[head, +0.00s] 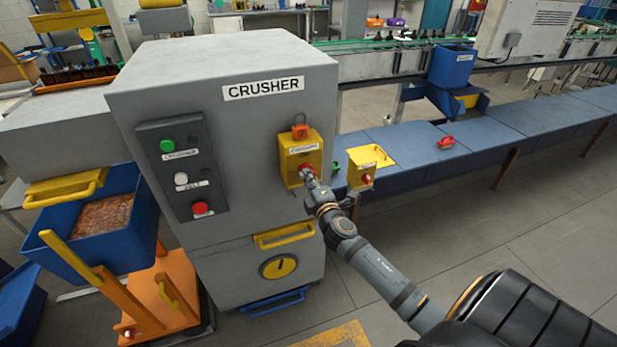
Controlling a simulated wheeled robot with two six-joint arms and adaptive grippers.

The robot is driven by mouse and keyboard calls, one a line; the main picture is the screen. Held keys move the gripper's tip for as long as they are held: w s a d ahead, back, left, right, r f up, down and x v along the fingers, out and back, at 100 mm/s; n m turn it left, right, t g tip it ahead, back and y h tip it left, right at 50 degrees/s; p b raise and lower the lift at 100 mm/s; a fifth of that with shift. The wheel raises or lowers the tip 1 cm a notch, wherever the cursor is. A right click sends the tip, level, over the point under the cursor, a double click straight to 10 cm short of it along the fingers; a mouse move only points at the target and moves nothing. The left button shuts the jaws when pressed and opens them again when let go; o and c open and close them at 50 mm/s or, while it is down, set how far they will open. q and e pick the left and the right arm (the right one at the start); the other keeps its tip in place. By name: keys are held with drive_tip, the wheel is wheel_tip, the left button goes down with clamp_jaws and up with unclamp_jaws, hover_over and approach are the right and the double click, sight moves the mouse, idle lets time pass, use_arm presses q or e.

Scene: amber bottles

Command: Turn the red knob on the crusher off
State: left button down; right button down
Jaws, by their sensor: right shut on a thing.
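The crusher (222,120) is a large grey cabinet with a "CRUSHER" label on its upper front. A yellow switch box (302,148) is on its front right, with the red knob (306,171) low on it. My right gripper (312,178) comes in from the lower right and is shut on the red knob. The fingertips cover part of the knob, so its exact angle is hard to tell. My left gripper is not in view.
A dark panel (185,165) with green, white and red buttons is left of the switch box. A second yellow box (368,160) with a red knob stands just right of my gripper. A blue bench (490,128) runs behind. A blue bin (120,240) is at left.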

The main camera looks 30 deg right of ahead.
idle(0.5)
drive_tip(key=c, duration=1.4)
unclamp_jaws()
drive_tip(key=v, duration=1.2)
drive_tip(key=shift+f, duration=0.1)
